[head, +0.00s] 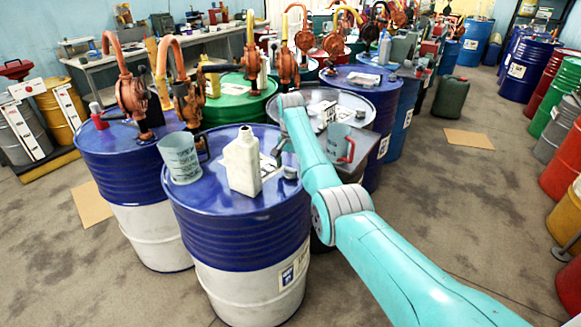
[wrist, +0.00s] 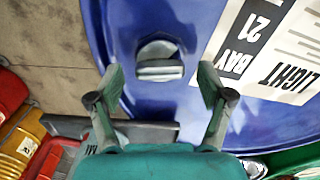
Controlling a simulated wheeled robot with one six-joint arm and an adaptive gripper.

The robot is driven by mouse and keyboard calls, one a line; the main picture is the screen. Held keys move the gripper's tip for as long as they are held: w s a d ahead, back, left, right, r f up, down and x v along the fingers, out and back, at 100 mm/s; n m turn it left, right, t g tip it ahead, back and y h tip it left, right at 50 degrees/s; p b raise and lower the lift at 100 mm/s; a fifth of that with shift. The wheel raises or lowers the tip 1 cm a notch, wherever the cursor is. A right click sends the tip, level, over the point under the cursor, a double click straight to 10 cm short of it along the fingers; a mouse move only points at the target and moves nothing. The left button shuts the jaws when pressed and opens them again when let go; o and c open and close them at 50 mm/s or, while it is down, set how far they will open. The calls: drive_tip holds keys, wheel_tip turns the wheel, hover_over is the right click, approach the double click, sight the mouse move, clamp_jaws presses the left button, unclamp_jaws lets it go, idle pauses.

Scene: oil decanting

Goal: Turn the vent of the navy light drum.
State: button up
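The navy drum top (wrist: 135,22) fills most of the wrist view. A printed white label (wrist: 262,45) on it reads "LIGHT" and "BAY 21". The vent (wrist: 160,68), a small round grey fitting with a flat bar across it, sits left of the label, near the rim. My gripper (wrist: 160,82) is open and empty, its two fingers apart on either side of the vent in the picture. I see no contact; the height above it is hard to tell.
In the head view a front navy-and-white drum (head: 230,250) carries a white jug (head: 242,163) and a clear measuring jug (head: 180,158). A red-handled measuring jug (head: 338,143) stands beside my arm. Orange hand pumps (head: 130,95) rise at left.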

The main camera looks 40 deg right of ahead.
sight(291, 168)
wheel_tip(291, 168, up, 12)
idle(0.6)
idle(0.5)
